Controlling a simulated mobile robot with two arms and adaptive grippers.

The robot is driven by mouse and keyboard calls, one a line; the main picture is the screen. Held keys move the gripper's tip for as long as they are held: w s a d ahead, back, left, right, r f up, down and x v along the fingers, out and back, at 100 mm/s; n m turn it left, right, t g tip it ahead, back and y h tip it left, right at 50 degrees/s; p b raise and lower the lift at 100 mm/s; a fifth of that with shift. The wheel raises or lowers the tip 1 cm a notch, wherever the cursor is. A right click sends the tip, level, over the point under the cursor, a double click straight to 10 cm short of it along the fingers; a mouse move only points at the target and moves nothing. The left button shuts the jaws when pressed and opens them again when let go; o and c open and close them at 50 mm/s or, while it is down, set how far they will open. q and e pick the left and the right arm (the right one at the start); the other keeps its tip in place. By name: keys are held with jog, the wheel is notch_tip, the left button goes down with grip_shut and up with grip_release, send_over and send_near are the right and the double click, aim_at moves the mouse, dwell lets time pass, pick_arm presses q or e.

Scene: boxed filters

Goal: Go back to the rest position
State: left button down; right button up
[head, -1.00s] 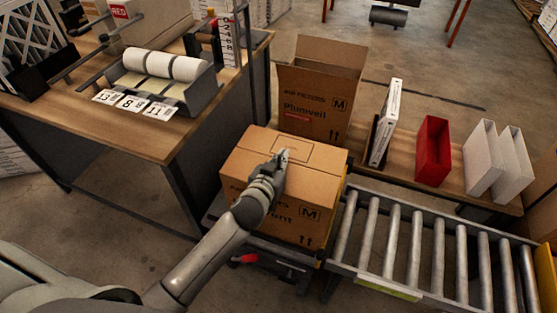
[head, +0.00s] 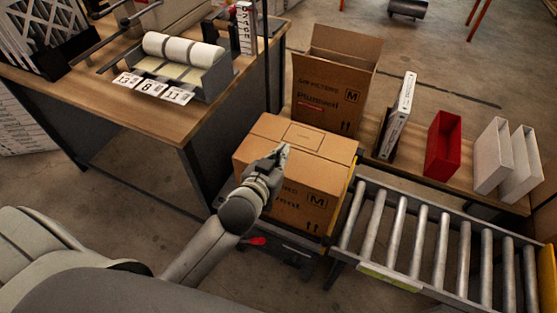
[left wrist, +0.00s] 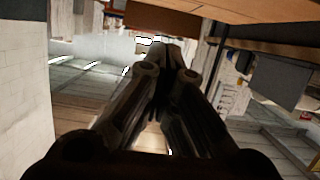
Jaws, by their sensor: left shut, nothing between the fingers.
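My left gripper (head: 281,156) is shut and empty in the head view. It shows in front of the closed cardboard box (head: 265,165), overlapping its near side and top edge; I cannot tell the exact gap. In the left wrist view the dark fingers (left wrist: 163,55) point away from the camera with their tips together. My left arm reaches in from the lower left. My right gripper is not in view.
An open carton (head: 325,95) stands behind the closed box. A roller conveyor (head: 425,240) runs to the right. A red bin (head: 443,145) and white bins (head: 493,157) stand on a bench. A wooden table (head: 190,118) with label rolls (head: 185,55) is at left.

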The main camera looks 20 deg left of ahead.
pick_arm(q)
jog(key=s+a+f+m+g, duration=0.1)
jog(key=s+f+g, duration=0.25)
jog(key=s, duration=0.45)
jog(key=s+f+g, duration=0.2)
jog(key=s+g, duration=0.2)
jog(key=s, duration=0.5)
jog(key=s+a+f+m+g, duration=0.1)
jog(key=s+f+g, duration=0.25)
jog(key=s, duration=0.45)
notch_tip(320, 180, down, 24)
jog(key=g, duration=0.1)
jog(key=s+a+f+g, duration=0.1)
jog(key=s+a+f, duration=0.2)
jog(key=s+f, duration=1.4)
jog(key=shift+s+f+g+y, duration=0.2)
jog(key=shift+s+g+y, duration=0.15)
jog(key=shift+s, duration=0.2)
jog(key=shift+s, duration=0.15)
